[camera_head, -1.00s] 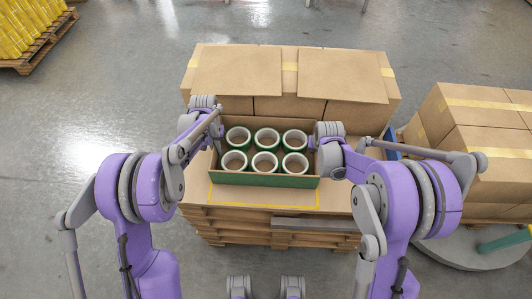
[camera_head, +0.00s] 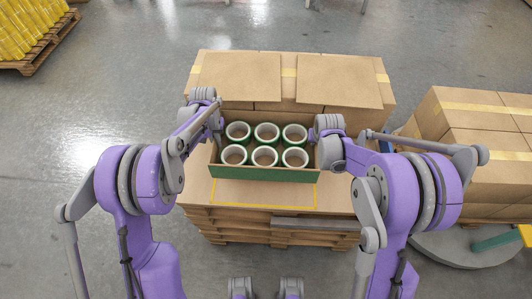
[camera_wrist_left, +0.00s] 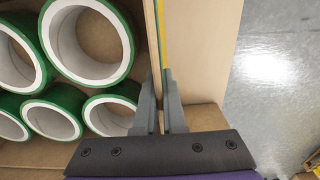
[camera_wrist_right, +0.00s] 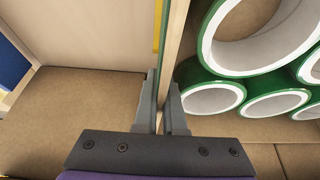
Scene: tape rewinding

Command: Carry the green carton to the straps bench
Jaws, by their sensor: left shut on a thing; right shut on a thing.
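The green carton (camera_head: 262,173) is an open box with a green front, holding several green tape rolls (camera_head: 266,156) in two rows. It is over a cardboard-topped pallet stack (camera_head: 230,195) in front of me. My left gripper (camera_head: 217,131) is shut on the carton's left wall; the left wrist view shows both fingers (camera_wrist_left: 160,103) around that wall (camera_wrist_left: 154,50). My right gripper (camera_head: 315,143) is shut on the right wall; the right wrist view shows its fingers (camera_wrist_right: 160,105) around the wall (camera_wrist_right: 176,45). I cannot tell whether the carton's base touches the top.
Closed cardboard boxes (camera_head: 290,75) stand right behind the carton. More boxes (camera_head: 480,130) stand at the right, near a round grey base (camera_head: 465,245) and a green and yellow bar (camera_head: 497,241). A pallet of yellow goods (camera_head: 30,35) is far left. Open floor (camera_head: 110,80) lies left.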

